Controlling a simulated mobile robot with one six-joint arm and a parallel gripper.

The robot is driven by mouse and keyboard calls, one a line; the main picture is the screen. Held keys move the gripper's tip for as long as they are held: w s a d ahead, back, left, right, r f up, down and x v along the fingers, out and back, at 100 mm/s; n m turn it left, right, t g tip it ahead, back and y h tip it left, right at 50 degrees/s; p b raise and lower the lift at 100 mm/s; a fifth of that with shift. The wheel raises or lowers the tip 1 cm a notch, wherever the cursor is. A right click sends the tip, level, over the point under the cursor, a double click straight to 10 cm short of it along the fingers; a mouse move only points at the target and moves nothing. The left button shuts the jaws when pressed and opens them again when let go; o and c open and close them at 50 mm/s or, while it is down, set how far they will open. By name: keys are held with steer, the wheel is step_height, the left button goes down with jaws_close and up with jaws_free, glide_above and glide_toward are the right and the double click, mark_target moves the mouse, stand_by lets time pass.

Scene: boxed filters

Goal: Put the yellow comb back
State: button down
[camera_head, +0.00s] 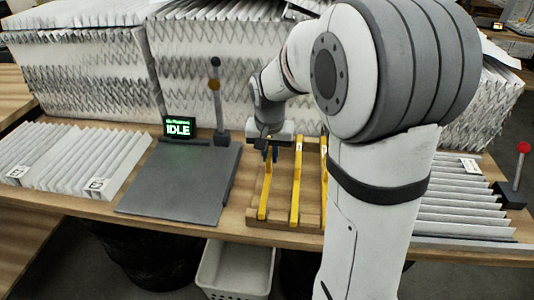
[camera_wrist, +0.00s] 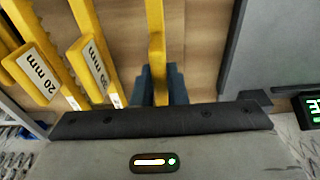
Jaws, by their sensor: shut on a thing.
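My gripper (camera_head: 270,155) is over the far end of a wooden rack (camera_head: 280,221) on the table. It is shut on the leftmost yellow comb (camera_head: 263,200). In the wrist view the dark blue fingers (camera_wrist: 160,85) pinch this yellow comb (camera_wrist: 156,45) from both sides. In the head view the comb lies lengthwise along the left side of the rack; I cannot tell whether it touches the rack's bottom. Two other yellow combs, the middle one (camera_head: 296,190) and the right one (camera_head: 323,165), lie beside it. My arm partly hides the right one.
A dark grey plate (camera_head: 185,180) with a small screen reading IDLE (camera_head: 178,128) and a post (camera_head: 218,100) stands left of the rack. Pleated filters lie at left (camera_head: 75,158) and right (camera_head: 465,210). Tall filter stacks (camera_head: 85,75) line the back. A white bin (camera_head: 235,272) is below the table.

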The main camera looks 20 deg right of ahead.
mark_target(269, 156)
steer(key=shift+f+b, duration=0.45)
steer(key=shift+f, duration=0.1)
steer(key=c, duration=1.5)
jaws_free()
steer(key=shift+o, duration=0.2)
steer(key=shift+r, duration=0.1)
steer(key=shift+r+p, duration=0.55)
step_height(269, 156, up, 11)
steer(key=s, duration=0.1)
steer(key=s+f+n, duration=0.2)
steer(key=s+f, duration=0.1)
steer(key=s, duration=0.6)
steer(key=s+f+n+t, duration=0.1)
steer(key=s+f+n, duration=0.1)
steer(key=s, duration=0.8)
steer(key=shift+a+f+t+y, duration=0.3)
steer(key=shift+a+f, duration=0.15)
steer(key=shift+f, duration=0.25)
